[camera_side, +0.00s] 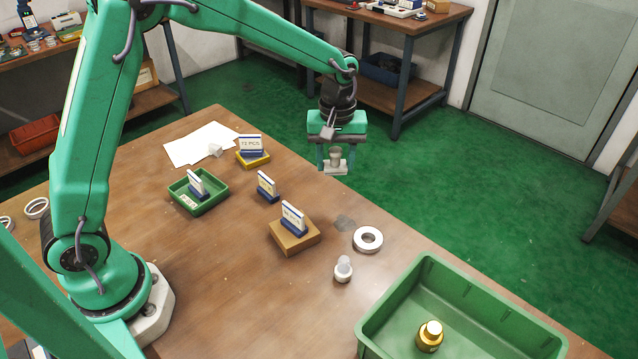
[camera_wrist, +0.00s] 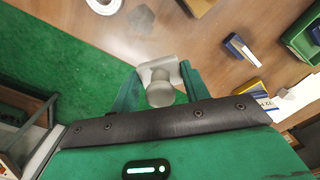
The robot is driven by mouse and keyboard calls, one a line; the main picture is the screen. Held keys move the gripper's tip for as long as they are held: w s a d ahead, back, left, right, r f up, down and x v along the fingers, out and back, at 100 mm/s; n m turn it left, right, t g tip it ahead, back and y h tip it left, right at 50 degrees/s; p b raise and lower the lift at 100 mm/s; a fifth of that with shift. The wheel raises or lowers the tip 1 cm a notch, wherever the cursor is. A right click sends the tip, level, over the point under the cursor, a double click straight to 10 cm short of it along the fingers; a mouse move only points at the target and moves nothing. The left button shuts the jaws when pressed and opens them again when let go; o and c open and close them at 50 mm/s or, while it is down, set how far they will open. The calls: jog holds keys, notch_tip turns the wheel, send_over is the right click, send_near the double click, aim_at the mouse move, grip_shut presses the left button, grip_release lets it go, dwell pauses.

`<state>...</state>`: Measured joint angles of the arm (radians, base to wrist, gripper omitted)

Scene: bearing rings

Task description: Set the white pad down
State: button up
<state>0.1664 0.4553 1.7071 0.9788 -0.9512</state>
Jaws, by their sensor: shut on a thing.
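The white pad (camera_side: 335,169), a flat white base with a rounded grey-white knob on top, is between the fingers of my gripper (camera_side: 335,160). In the wrist view the pad (camera_wrist: 158,70) shows between the two green fingers of my gripper (camera_wrist: 160,85), which are shut on it. In the side view it appears roughly upright, against the green floor just beyond the table's far edge. It looks raised; its exact height and whether it is over the wooden table (camera_side: 170,270) cannot be told.
A white ring (camera_side: 367,239), a white knobbed piece (camera_side: 343,270) and a dark grey patch (camera_side: 344,223) are on the table. Signs stand on a brown block (camera_side: 294,242), a yellow block (camera_side: 254,160) and in a green tray (camera_side: 199,204).

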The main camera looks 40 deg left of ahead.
aim_at(227, 134)
jog(key=w+a+n, duration=0.1)
jog(key=a+n, duration=0.7)
jog(key=a, duration=2.4)
jog(key=shift+a, duration=0.15)
jog(key=shift+a, duration=0.1)
jog(key=a+f, duration=0.2)
jog(key=a, duration=0.1)
jog(key=s+a+f, duration=0.1)
jog(key=a+f, duration=0.1)
jog(key=a, duration=0.2)
jog(key=a+f, duration=0.2)
jog(key=a, duration=0.2)
jog(key=shift+s+a+f, duration=0.15)
jog(key=shift+a+f, duration=0.05)
jog(key=shift+f, duration=0.2)
jog(key=shift+f, duration=2)
jog(key=shift+f, duration=0.1)
jog(key=o, duration=1)
